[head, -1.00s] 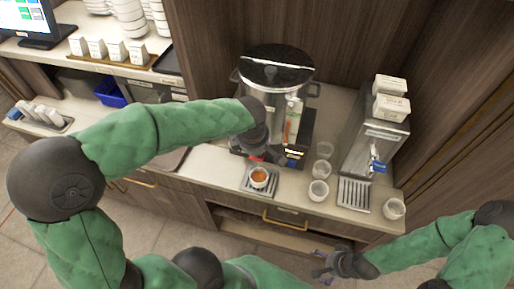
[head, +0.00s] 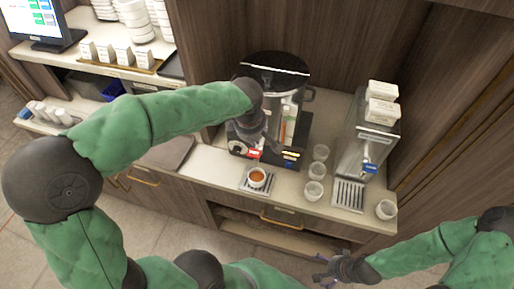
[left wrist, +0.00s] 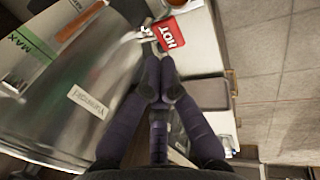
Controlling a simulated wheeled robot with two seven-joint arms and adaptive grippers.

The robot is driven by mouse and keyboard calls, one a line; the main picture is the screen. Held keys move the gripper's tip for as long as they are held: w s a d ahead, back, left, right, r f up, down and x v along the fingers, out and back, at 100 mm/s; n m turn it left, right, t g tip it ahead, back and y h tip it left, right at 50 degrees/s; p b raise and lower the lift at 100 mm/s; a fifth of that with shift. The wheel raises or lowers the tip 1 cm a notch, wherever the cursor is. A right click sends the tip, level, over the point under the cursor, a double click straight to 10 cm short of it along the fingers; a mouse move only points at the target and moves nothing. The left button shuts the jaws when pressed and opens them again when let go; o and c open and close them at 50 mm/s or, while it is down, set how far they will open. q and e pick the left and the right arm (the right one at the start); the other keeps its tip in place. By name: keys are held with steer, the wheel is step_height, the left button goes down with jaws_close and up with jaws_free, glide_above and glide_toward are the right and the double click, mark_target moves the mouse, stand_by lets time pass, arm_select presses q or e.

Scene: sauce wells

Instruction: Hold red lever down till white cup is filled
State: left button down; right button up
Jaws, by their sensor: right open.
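The white cup (head: 257,185) stands upright on a drip tray under the large dispenser, with orange-brown liquid in it. Its edge also shows at the top of the left wrist view (left wrist: 184,4). The red lever (head: 254,153), marked HOT, is at the dispenser's front above the cup; its red tab also shows in the left wrist view (left wrist: 172,33). My left gripper (left wrist: 159,62) has its fingers together with nothing seen between them, just short of the red tab. Whether it touches the lever is unclear. My right gripper (head: 326,272) is open and empty in front of the counter.
The steel dispenser (head: 277,85) stands behind my left gripper. Several clear cups (head: 314,190) stand to its right. A second dispenser (head: 366,150) with a blue lever and a drip tray (head: 348,195) is further right. Stacked cups and boxes are at the upper left.

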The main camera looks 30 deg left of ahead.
arm_select(q)
step_height(320, 180, up, 8)
steer(key=shift+a+p, duration=0.3)
arm_select(e)
steer(key=shift+w+a+r, duration=0.15)
steer(key=shift+a+r, duration=0.1)
steer(key=shift+a, duration=0.1)
